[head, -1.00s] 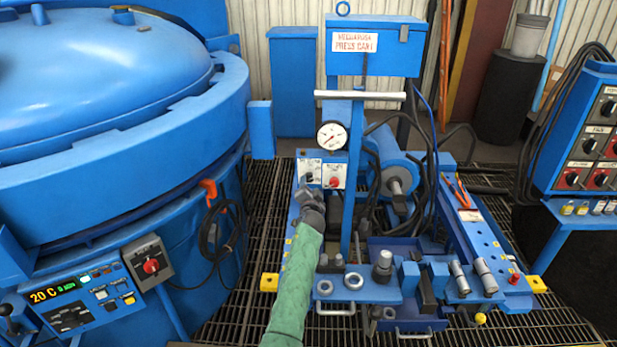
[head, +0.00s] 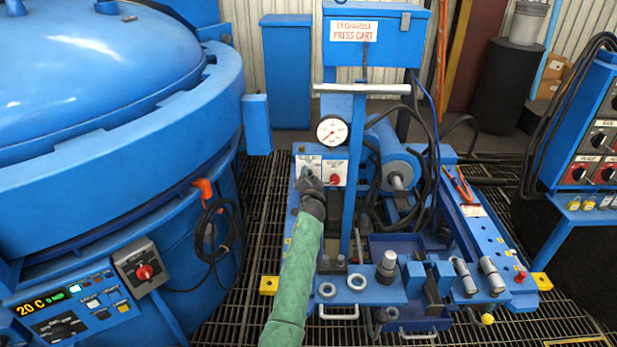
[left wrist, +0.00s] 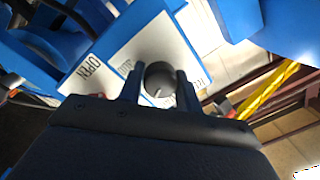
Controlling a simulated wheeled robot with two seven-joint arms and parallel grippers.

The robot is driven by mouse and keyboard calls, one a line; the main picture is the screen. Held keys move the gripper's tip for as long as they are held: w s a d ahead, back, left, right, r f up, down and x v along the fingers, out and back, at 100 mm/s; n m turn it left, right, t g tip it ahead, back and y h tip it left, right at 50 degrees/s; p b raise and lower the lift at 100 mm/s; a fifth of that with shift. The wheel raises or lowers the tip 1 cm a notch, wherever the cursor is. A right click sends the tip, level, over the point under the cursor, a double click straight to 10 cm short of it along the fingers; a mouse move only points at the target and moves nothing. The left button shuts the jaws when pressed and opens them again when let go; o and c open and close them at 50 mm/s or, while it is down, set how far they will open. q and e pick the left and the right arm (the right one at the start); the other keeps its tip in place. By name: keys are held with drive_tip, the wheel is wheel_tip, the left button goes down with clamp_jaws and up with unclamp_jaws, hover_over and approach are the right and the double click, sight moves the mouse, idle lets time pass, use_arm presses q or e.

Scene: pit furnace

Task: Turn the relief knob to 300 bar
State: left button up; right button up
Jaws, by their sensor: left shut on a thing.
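The blue press cart carries a small white panel under a round pressure gauge (head: 332,130). In the head view a red knob (head: 335,179) shows on the right half of that panel. My left gripper (head: 308,179), on the green-sleeved arm, reaches the left half and hides the control there. In the left wrist view a dark round knob (left wrist: 159,78) with a pale pointer line sits between the two fingers of my left gripper (left wrist: 160,88), which is shut on it. The lettering around it is partly hidden. I cannot read the gauge needle. My right gripper is not in view.
A large blue furnace (head: 120,130) stands close on the left, with a control box (head: 143,267) and a cable with an orange handle. The cart's white push bar (head: 362,88) crosses above the gauge. Loose fittings stand on the cart's front shelf.

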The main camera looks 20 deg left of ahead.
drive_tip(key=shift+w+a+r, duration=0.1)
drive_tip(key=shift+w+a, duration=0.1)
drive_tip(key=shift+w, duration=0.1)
use_arm(q)
drive_tip(key=shift+m, duration=0.3)
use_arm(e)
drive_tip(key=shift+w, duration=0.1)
use_arm(q)
drive_tip(key=shift+m+b, duration=0.3)
drive_tip(key=shift+m, duration=0.2)
drive_tip(key=m, duration=0.2)
drive_tip(key=shift+a+m, duration=0.1)
drive_tip(key=shift+m, duration=1.1)
drive_tip(key=m, duration=0.2)
drive_tip(key=shift+m, duration=0.3)
drive_tip(key=shift+m+t+p, duration=0.3)
drive_tip(key=shift+m+p, duration=0.1)
drive_tip(key=shift+m, duration=1.3)
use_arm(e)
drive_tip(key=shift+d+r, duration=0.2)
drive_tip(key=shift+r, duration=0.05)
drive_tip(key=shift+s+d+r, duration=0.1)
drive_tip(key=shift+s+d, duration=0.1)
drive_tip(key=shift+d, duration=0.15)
